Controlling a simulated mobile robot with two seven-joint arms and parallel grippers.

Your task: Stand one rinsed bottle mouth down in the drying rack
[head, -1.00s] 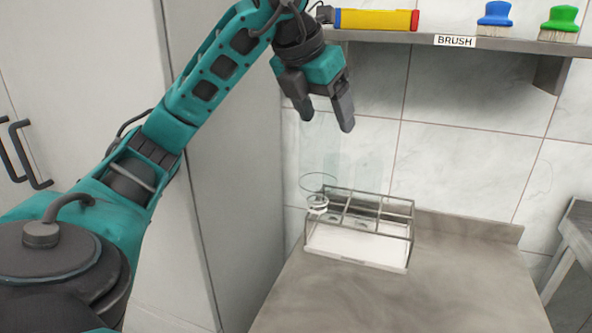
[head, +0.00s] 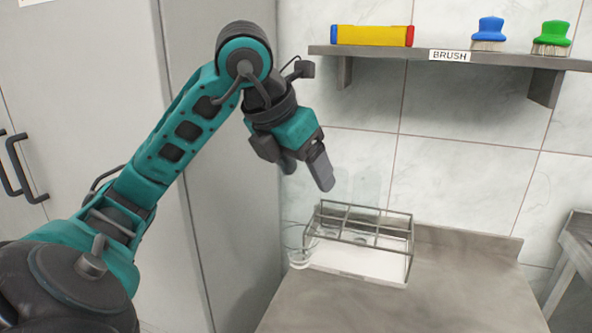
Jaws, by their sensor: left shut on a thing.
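My left gripper (head: 304,174) points downward above and left of the drying rack, shut on a clear bottle. I cannot tell whether that end is inside a compartment or just beside the rack. The drying rack (head: 383,240) is a grey wire frame with compartments over a white tray, on the counter. Faint clear bottle shapes (head: 366,188) rise from the rack's back; their number is unclear. My right gripper is not in view.
The grey counter (head: 400,308) is clear in front of the rack. Above is a shelf (head: 400,54) with a yellow box (head: 372,36), a blue brush (head: 488,32) and a green brush (head: 552,35). A tall cabinet (head: 232,200) stands close on the left.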

